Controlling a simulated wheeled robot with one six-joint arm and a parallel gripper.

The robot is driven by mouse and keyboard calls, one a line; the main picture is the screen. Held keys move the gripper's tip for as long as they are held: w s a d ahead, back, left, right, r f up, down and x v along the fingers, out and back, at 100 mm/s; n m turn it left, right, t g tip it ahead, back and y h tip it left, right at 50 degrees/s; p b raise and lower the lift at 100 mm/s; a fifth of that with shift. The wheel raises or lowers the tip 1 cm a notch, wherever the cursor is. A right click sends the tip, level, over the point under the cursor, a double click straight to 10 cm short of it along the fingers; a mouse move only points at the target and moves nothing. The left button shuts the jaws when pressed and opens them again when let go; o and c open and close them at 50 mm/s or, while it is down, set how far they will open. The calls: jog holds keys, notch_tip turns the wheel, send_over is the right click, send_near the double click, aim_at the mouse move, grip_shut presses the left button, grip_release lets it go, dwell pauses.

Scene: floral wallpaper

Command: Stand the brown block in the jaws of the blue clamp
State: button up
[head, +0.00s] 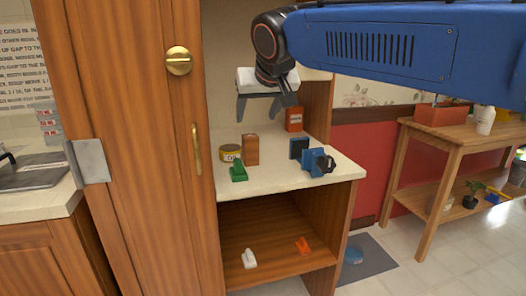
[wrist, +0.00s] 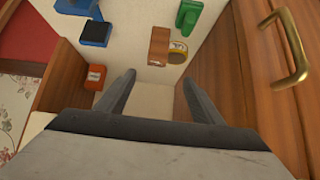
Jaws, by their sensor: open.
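In the wrist view the brown block (wrist: 159,46) is seen from above, beyond my fingertips. The blue clamp (head: 316,161) sits on the counter to the right of the block, with a dark blue jaw plate at its left and a gap between the jaws. Part of the clamp (wrist: 94,32) shows at the upper left of the wrist view. My gripper (head: 262,118) is open and empty above the counter, with its fingers apart (wrist: 158,82).
A green object (head: 238,172) and yellow can (head: 229,152) stand close to the block. An orange-red box (head: 294,119) is at the counter's back right. A wooden cabinet door (head: 130,130) with a brass handle rises at the left. The counter's front middle is clear.

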aim_at(251, 136)
jog(key=x, duration=1.1)
jog(key=shift+f, duration=0.1)
jog(key=shift+d+x, duration=0.1)
jog(key=shift+x, duration=1.25)
jog(key=shift+d+x, duration=0.15)
jog(key=shift+x, duration=1.15)
jog(key=shift+w, duration=0.15)
jog(key=c, duration=1.3)
